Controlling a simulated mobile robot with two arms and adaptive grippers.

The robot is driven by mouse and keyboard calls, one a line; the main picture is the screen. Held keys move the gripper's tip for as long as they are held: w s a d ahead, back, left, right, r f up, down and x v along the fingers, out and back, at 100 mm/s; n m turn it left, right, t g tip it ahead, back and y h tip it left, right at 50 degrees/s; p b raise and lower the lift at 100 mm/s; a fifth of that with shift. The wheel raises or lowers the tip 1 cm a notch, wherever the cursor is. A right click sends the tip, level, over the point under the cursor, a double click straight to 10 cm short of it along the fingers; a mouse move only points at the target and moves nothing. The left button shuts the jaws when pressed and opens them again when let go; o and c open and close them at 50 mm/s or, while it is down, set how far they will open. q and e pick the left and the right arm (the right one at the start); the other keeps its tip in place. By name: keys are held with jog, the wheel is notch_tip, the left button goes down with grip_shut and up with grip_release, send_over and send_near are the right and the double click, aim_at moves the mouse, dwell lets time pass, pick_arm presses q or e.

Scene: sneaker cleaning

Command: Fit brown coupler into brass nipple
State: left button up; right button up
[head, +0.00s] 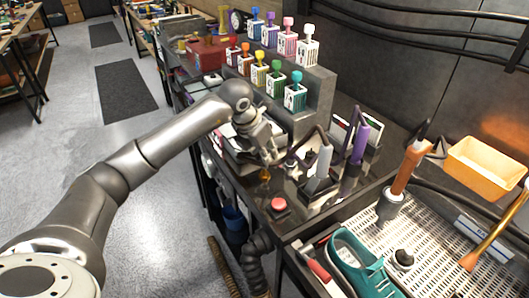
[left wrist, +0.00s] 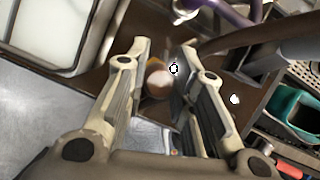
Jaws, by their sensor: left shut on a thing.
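My left gripper (head: 272,160) is over the dark bench near its front edge, pointing down. In the left wrist view, my left gripper (left wrist: 160,75) has its two fingers on either side of a small rounded brown piece with a pale end, which looks like the brown coupler (left wrist: 158,84). It is shut on this piece. A small amber-gold piece, probably the brass nipple (head: 265,176), shows just below the fingertips in the head view. The fingers hide much of both parts, and I cannot tell whether they touch. My right gripper is not in view.
A red button (head: 279,205) sits on the bench edge. A holder with grey and purple-handled tools (head: 320,180) stands close to the right of my gripper. A teal sneaker (head: 358,265) lies by the perforated tray (head: 440,235). Coloured bottles (head: 295,92) stand on stepped shelves behind.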

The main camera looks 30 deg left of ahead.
pick_arm(q)
jog(key=shift+f+b, duration=1.5)
jog(key=shift+f, duration=0.3)
jog(key=o, duration=1)
jog(key=shift+r, duration=0.1)
jog(key=shift+o, duration=0.2)
jog(key=v, duration=1.2)
